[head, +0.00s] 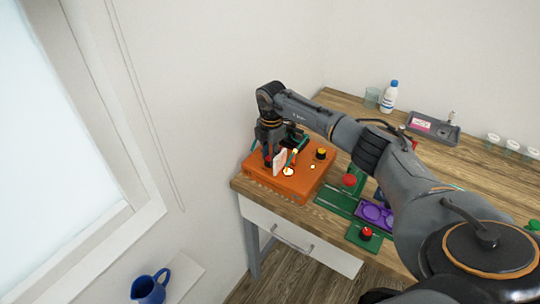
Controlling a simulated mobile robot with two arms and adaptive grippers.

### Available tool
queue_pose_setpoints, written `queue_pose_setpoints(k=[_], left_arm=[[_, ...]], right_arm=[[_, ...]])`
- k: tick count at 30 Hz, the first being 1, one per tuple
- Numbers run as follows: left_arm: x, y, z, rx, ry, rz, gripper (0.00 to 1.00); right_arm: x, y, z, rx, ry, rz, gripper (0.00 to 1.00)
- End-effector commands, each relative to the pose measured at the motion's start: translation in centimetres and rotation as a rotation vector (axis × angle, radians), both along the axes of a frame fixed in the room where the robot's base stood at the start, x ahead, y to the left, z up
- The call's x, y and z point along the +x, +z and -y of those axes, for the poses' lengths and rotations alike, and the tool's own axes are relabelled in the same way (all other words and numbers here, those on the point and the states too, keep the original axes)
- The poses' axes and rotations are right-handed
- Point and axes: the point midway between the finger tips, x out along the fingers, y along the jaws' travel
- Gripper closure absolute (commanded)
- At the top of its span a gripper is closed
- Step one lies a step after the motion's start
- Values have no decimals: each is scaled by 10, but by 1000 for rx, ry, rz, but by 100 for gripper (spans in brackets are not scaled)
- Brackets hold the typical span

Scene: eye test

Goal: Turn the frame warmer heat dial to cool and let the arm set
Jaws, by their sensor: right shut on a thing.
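The orange box (309,182), which looks like the frame warmer, sits at the table's near left corner. A black dial with a yellow top (321,153) stands on its right side; its setting is too small to read. My right gripper (273,160) points down over the left part of the box. It is shut on what looks like a pale pinkish piece (280,161), though the grip itself is partly hidden. A thin teal piece with a red end (293,157) lies just right of it. A small bright spot (288,171) shows on the box top. My left gripper is out of view.
Green fixtures with red knobs (349,180) and a purple tray (366,212) stand right of the box. A blue-capped bottle (389,97), a glass (372,97) and a grey tray (445,133) are at the back. My right arm hides some tabletop.

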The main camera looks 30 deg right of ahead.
Motion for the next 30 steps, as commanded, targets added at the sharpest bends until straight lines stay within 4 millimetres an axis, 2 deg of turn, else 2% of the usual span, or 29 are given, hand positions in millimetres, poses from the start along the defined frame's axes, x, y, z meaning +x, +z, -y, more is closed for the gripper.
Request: queue_pose_setpoints(k=[11, 30], left_arm=[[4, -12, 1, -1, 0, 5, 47], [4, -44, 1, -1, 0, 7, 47]], right_arm=[[0, -2, 0, 0, 176, 0, 100], [2, -2, 0, -1, 774, 0, 100]])
